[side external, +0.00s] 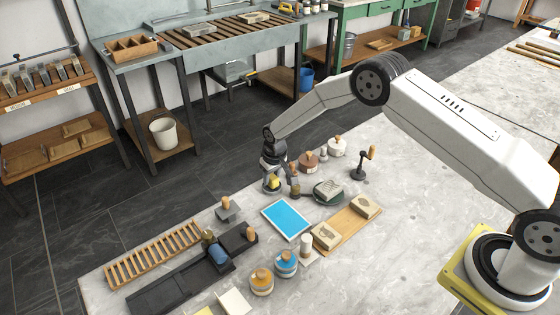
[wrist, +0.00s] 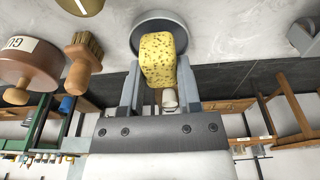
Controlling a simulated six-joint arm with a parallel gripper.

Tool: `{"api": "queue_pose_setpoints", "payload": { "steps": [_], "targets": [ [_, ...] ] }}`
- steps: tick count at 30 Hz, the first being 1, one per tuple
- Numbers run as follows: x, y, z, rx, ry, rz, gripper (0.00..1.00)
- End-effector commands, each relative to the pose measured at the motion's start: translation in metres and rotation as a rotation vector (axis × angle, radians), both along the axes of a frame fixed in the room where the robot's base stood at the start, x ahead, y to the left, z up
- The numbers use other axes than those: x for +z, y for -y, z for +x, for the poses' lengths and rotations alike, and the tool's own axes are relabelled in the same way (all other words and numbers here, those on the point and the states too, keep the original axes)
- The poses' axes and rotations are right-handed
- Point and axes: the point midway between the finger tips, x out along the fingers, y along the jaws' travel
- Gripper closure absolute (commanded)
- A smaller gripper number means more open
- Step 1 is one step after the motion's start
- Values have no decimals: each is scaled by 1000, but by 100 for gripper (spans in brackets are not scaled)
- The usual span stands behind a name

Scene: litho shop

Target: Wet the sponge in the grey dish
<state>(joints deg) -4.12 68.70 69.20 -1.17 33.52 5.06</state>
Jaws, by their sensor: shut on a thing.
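The yellow speckled sponge (wrist: 158,60) is held between the two fingers of my gripper (wrist: 156,88) in the wrist view. In the side view the sponge (side external: 273,182) shows as a small yellow patch below my gripper (side external: 275,174). The round grey dish (wrist: 160,20) lies just beyond the sponge's end in the wrist view. In the side view the sponge is at the dish (side external: 267,191), over or inside it. I cannot tell whether the sponge touches its bottom, and water is not discernible.
A wooden-handled brush (wrist: 84,55) and a brown round pot (wrist: 25,62) stand close beside the dish. A blue plate (side external: 286,219), a stone on a dark round base (side external: 327,192) and a hand crank (side external: 364,162) are on the marble table. The table's far edge is near the dish.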

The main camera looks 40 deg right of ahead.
Motion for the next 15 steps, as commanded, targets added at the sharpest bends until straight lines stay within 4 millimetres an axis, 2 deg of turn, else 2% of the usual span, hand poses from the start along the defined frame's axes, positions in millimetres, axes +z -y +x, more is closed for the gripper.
{"api": "queue_pose_setpoints", "payload": {
  "steps": [15],
  "targets": [
    [-4,0,0,0,0,0,100]
  ]
}}
